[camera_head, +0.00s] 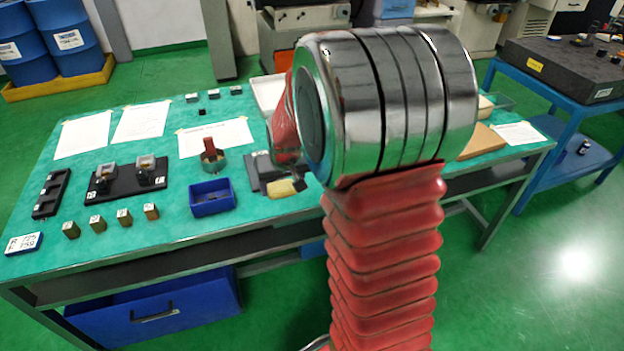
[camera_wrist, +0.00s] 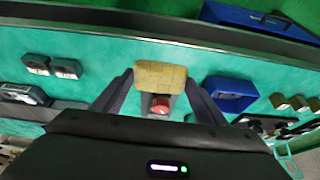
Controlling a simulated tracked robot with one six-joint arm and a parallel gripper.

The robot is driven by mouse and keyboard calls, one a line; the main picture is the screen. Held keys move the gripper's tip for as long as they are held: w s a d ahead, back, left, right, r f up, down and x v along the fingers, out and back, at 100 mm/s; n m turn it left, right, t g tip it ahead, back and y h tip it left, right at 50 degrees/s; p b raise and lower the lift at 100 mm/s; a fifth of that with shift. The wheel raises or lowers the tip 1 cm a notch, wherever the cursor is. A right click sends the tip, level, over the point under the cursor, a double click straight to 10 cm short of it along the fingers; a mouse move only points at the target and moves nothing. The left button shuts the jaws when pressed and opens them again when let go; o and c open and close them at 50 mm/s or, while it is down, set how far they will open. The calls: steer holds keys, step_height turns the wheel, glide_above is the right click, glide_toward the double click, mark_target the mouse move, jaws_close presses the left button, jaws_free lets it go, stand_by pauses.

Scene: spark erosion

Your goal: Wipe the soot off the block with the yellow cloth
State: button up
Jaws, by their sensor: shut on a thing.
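The yellow cloth (camera_wrist: 160,77) is a thick folded pad between the fingers of my gripper (camera_wrist: 159,82), which is shut on it. In the head view the cloth (camera_head: 284,188) shows at the tip of the dark fingers, near the front of the green table. I cannot tell whether it touches the tabletop. Two small grey blocks (camera_wrist: 52,66) lie to the left of the cloth in the wrist view. I cannot make out which block carries soot. My arm hides part of the table in the head view.
A blue bin (camera_head: 212,197) stands left of my gripper, with a pot holding a red-handled thing (camera_head: 211,153) behind it. Several brass blocks (camera_head: 124,217) and a black fixture plate (camera_head: 127,178) are farther left. The front table edge (camera_head: 140,247) runs close by.

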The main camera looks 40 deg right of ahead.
steer(key=w+a+n+y, duration=0.1)
steer(key=w+a+n, duration=0.1)
steer(key=a, duration=1.4)
steer(key=shift+w+a+f+n, duration=0.2)
steer(key=shift+w+f+n, duration=0.15)
steer(key=shift+n, duration=0.35)
